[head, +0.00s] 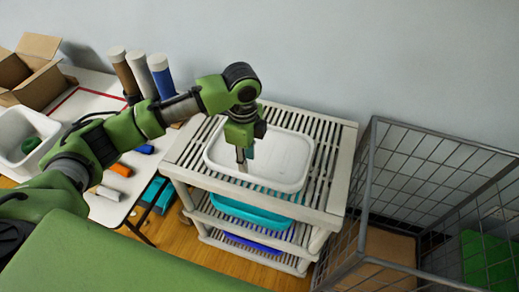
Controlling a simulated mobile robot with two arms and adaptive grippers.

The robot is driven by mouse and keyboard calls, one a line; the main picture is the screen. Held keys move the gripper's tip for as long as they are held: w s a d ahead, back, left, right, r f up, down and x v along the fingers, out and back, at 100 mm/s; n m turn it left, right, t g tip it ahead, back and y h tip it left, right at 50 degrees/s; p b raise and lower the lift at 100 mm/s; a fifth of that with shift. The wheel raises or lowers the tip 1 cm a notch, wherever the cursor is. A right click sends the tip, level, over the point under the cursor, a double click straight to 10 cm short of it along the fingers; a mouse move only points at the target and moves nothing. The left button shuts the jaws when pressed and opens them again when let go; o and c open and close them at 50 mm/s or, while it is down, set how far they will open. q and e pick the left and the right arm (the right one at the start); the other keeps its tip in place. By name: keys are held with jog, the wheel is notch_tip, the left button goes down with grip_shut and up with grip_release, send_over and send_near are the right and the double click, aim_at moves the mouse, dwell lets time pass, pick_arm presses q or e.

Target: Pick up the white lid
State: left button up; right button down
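The white lid (284,160) is a shallow, rounded rectangle lying flat on the top of a beige slatted shelf (340,165). My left gripper (243,163) points down over the left part of the lid. Its fingertips are at or just above the lid's surface; I cannot tell whether they touch it. The fingers are small and seen from above, so their opening is unclear. The gripper hides part of the lid's left side. My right gripper is not in view.
A teal bin (250,213) sits on the shelf's middle level, with something blue (252,243) below. A wire cage (410,215) stands close on the right. At left, a white table (108,208) holds a cardboard box (35,72), a white tub (22,140) and upright rolls (160,75).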

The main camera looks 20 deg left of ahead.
pick_arm(q)
jog(key=shift+s+f+p, duration=0.1)
jog(key=shift+f+p, duration=0.55)
jog(key=shift+f, duration=2.5)
grip_shut()
